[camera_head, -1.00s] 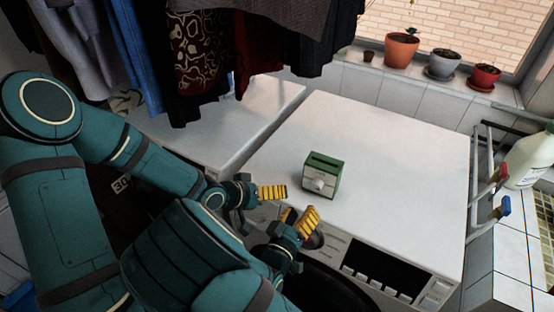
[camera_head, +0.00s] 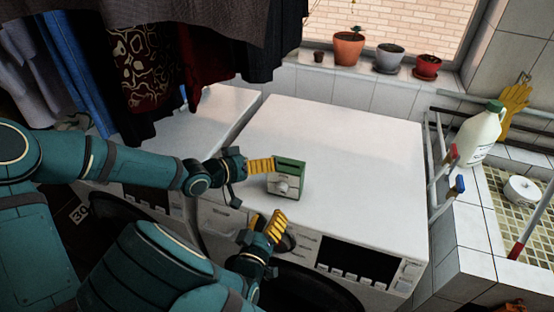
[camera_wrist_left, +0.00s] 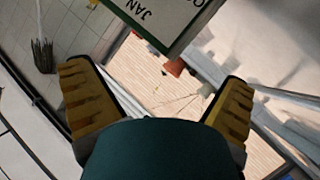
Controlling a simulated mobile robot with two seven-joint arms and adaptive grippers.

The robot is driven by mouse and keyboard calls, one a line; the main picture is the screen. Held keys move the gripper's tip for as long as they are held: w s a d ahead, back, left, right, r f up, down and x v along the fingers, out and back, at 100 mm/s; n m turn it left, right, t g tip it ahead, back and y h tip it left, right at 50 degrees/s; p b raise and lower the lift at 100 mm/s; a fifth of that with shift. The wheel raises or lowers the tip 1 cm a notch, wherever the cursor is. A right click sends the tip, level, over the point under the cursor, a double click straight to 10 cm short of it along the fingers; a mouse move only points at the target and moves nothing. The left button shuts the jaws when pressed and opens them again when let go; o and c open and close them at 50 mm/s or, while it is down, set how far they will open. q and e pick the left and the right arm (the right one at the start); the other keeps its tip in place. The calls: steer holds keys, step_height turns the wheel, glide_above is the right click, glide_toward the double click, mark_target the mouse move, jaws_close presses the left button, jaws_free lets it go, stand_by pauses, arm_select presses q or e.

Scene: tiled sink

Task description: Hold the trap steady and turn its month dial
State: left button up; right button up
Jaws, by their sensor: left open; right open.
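The trap (camera_head: 290,167) is a small green box with a pale front and a round white dial (camera_head: 282,187), standing upright on the white machine top. In the left wrist view the trap (camera_wrist_left: 168,22) shows at the top edge, with a white label reading JAN. My left gripper (camera_head: 262,165) is open, its yellow fingers at the trap's left side; I cannot tell whether they touch it. In the left wrist view both fingers of the left gripper (camera_wrist_left: 157,80) are spread with nothing between them. My right gripper (camera_head: 272,226) is open and empty, below the trap near the machine's front edge.
The white machine top (camera_head: 350,160) is clear around the trap. Dark clothes (camera_head: 200,50) hang above at the left. Racks with red and blue ends (camera_head: 445,170) stand at the right, by a white bottle (camera_head: 476,138). Potted plants (camera_head: 349,48) line the sill.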

mark_target(279, 159)
arm_select(q)
steer(key=x, duration=0.6)
steer(key=shift+w+d+f, duration=0.15)
steer(key=shift+w+d, duration=0.05)
steer(key=shift+d, duration=0.1)
steer(key=c, duration=1.5)
steer(key=shift+s, duration=0.1)
steer(key=shift+c, duration=0.6)
